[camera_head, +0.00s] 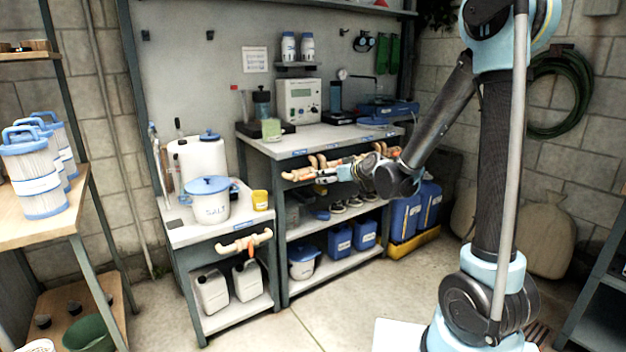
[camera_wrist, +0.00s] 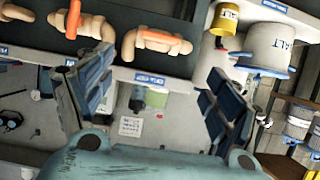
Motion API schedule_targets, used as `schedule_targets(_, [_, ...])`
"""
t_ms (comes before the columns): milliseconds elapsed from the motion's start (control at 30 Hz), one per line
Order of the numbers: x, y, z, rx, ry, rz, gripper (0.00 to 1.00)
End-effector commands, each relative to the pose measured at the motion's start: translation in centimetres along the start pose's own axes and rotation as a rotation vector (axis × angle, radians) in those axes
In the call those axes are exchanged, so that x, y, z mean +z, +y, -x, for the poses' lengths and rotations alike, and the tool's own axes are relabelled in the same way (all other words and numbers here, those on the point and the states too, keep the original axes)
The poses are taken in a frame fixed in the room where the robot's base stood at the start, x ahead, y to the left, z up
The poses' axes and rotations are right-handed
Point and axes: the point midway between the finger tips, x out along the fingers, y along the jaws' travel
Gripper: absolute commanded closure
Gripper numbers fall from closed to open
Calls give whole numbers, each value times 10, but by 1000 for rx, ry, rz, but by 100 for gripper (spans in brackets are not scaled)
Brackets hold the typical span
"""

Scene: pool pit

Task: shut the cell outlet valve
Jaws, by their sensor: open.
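Tan pipes with orange valve handles run under the front edge of the bench. One orange valve handle (camera_head: 297,174) shows left of my gripper (camera_head: 336,173) in the head view. In the wrist view, one valve with a long orange handle (camera_wrist: 163,40) lies along its pipe, and another orange handle (camera_wrist: 73,20) stands across its pipe. My gripper (camera_wrist: 152,82) is open and empty, apart from the handles. The labels are too small to read, so I cannot tell which is the cell outlet valve. My arm hides part of the pipes.
A separate pipe with an orange handle (camera_head: 245,243) is on the lower stand at left. The salt tub (camera_head: 208,207) and yellow cup (camera_head: 260,200) stand above it. The floor in front is clear.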

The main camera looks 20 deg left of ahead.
Motion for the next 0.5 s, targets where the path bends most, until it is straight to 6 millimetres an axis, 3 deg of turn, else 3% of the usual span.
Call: schedule_targets(500, [0,0,-66,-1,0,0,17])
